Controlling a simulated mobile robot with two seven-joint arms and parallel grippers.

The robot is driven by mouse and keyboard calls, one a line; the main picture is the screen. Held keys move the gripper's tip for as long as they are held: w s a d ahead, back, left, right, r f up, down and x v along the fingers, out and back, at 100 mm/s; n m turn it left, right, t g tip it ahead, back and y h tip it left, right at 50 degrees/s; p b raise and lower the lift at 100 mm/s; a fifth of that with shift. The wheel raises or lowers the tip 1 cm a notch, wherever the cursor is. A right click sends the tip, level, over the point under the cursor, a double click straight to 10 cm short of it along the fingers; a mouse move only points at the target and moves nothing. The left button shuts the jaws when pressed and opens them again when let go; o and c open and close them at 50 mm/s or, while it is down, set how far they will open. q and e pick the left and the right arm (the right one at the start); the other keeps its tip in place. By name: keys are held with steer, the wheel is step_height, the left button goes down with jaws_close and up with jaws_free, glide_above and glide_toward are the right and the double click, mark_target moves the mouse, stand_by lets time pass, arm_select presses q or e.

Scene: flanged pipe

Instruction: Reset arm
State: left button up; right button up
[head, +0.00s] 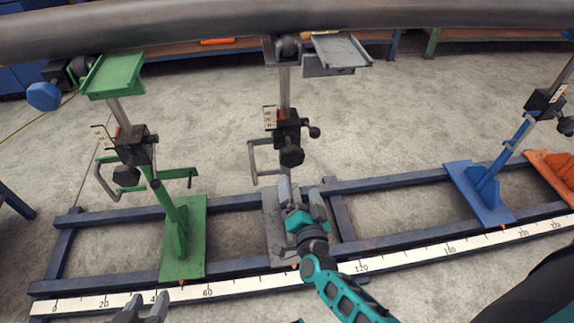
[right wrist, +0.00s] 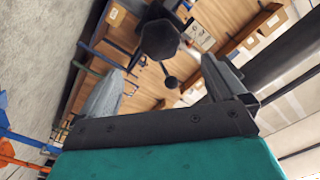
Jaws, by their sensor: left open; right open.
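My right gripper (head: 298,192) is at the middle of the head view, in front of the grey pipe stand (head: 285,90). In the right wrist view its two fingers (right wrist: 163,88) are spread, with nothing held between them. A black knob (right wrist: 160,40) shows beyond and between the fingers, apart from them. In the head view, the grey stand's black knob (head: 291,156) is just above the right gripper. My left gripper (head: 146,306) is at the bottom left edge, with its grey fingers apart and empty, near the ruler strip. Most of the left arm is out of view.
A large dark pipe (head: 200,22) spans the top. A green stand (head: 183,235) is at left and a blue stand (head: 482,190) at right, on a dark blue rail frame (head: 395,183). A white ruler strip (head: 420,256) runs along the front. Bare floor (head: 390,120) lies behind.

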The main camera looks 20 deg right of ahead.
steer(key=s+a+r+n+g+y, duration=0.1)
steer(key=s+a+n+g+y, duration=0.25)
steer(key=s+n, duration=0.35)
steer(key=s+a+r+n+g+y, duration=0.2)
steer(key=s+a+n+g+y, duration=0.15)
steer(key=s+n, duration=0.35)
arm_select(q)
steer(key=s+a+r+y+p, duration=0.1)
steer(key=a+r+p, duration=0.2)
steer(key=r+p, duration=0.6)
steer(key=p, duration=0.4)
steer(key=shift+s+r+p, duration=0.2)
steer(key=shift+s+p, duration=0.05)
steer(key=shift+p, duration=0.05)
arm_select(e)
steer(key=s+d+r, duration=0.1)
steer(key=d+r, duration=0.2)
steer(key=r, duration=0.5)
steer(key=shift+s+r+h, duration=0.15)
steer(key=shift+r+h, duration=0.15)
steer(key=shift+r, duration=0.05)
arm_select(q)
steer(key=shift+w+r, duration=0.1)
steer(key=shift+w, duration=0.05)
arm_select(e)
steer(key=shift+c, duration=0.4)
